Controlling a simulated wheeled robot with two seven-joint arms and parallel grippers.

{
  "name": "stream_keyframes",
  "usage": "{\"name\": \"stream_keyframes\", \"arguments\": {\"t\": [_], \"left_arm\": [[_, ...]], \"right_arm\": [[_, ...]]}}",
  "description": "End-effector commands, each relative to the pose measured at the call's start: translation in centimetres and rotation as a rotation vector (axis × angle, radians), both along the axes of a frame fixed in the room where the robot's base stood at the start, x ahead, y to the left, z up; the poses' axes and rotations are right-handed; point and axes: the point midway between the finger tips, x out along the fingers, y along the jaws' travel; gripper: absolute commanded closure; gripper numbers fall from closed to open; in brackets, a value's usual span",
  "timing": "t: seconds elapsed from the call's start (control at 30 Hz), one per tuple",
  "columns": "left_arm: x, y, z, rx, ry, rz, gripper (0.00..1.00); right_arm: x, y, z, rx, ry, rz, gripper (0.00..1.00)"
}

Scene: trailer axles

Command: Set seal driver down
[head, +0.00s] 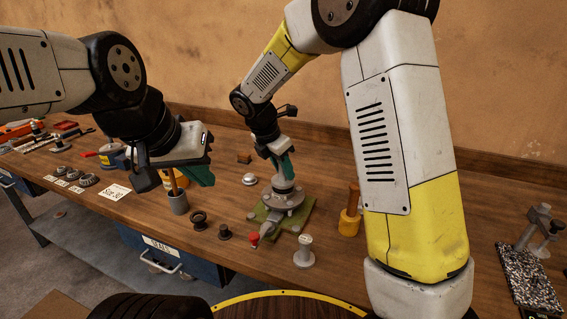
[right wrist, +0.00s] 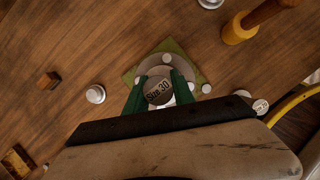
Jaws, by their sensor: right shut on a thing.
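My right gripper (head: 282,166) is shut on the seal driver (head: 284,184), a short grey cylinder over the metal hub (head: 283,203). In the right wrist view the driver's round top (right wrist: 158,91), marked "Size 30", sits between my green fingers (right wrist: 158,95). The flanged hub also shows there (right wrist: 154,68), under the driver. I cannot tell whether the driver touches it. The handle's top is hidden behind that gripper.
The hub stands on a green plate (head: 305,206).

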Motion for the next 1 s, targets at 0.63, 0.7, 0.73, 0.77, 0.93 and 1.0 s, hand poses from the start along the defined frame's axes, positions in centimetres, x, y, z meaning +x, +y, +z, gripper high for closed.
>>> {"name": "stream_keyframes", "arguments": {"t": [0.63, 0.7, 0.73, 0.77, 0.93, 1.0], "left_arm": [[0.0, 0.0, 0.0, 0.000, 0.000, 0.000, 1.00], [0.0, 0.0, 0.0, 0.000, 0.000, 0.000, 1.00], [0.0, 0.0, 0.0, 0.000, 0.000, 0.000, 1.00], [0.0, 0.0, 0.0, 0.000, 0.000, 0.000, 1.00], [0.0, 0.0, 0.0, 0.000, 0.000, 0.000, 1.00], [0.0, 0.0, 0.0, 0.000, 0.000, 0.000, 1.00]], "right_arm": [[0.0, 0.0, -1.0, 0.000, 0.000, -0.001, 0.48], [0.0, 0.0, -1.0, -0.001, 0.001, 0.000, 0.48], [0.0, 0.0, -1.0, -0.001, 0.001, 0.000, 0.48], [0.0, 0.0, -1.0, -0.001, 0.001, 0.000, 0.48], [0.0, 0.0, -0.4, 0.001, -0.001, -0.001, 0.48], [0.0, 0.1, 0.4, 0.001, -0.003, 0.000, 0.48]]}}
